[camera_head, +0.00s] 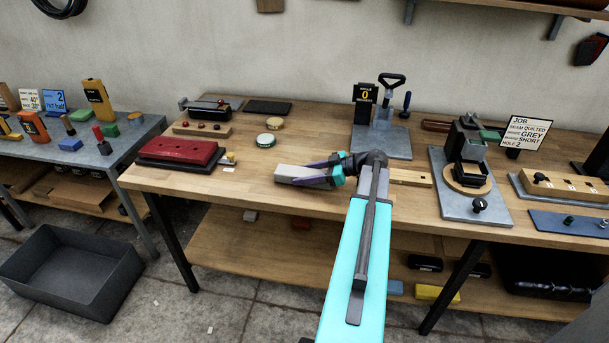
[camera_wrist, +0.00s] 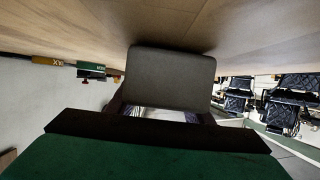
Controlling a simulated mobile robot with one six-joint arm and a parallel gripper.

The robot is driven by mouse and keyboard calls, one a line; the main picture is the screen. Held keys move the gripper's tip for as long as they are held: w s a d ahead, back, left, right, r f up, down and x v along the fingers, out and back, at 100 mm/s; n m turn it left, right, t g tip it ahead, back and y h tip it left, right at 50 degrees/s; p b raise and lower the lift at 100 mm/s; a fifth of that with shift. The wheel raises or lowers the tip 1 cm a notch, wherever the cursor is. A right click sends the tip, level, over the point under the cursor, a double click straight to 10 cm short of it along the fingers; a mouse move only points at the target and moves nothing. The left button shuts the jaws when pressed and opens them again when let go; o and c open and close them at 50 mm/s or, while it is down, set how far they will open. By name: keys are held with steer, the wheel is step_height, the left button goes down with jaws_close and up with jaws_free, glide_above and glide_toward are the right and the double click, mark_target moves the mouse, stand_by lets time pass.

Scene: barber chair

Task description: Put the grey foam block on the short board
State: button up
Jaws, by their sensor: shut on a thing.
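My gripper (camera_head: 322,178) is shut on the grey foam block (camera_head: 291,171), low over the wooden bench's middle. The block sticks out to the left of the fingers. In the wrist view the grey block (camera_wrist: 170,78) fills the centre, with its far edge close to the bench top; I cannot tell whether it touches. A flat pale wooden strip (camera_head: 410,178) with small dark marks lies right of my gripper, partly hidden by my arm. I cannot tell for sure whether it is the short board.
Round tins (camera_head: 265,139) sit behind my gripper. A clamp fixture (camera_head: 468,172) on a grey plate stands to the right, beside a job card (camera_head: 525,132) reading grey and short. The bench front left of my gripper is clear.

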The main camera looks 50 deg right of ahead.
steer(key=shift+f+b, duration=0.15)
steer(key=shift+b, duration=0.15)
steer(key=o, duration=1.1)
steer(key=shift+p, duration=0.9)
steer(key=shift+s+d, duration=0.2)
steer(key=shift+s, duration=0.05)
steer(key=b+v, duration=0.4)
steer(key=v, duration=0.9)
steer(key=shift+d+r, duration=0.15)
steer(key=shift+r, duration=0.15)
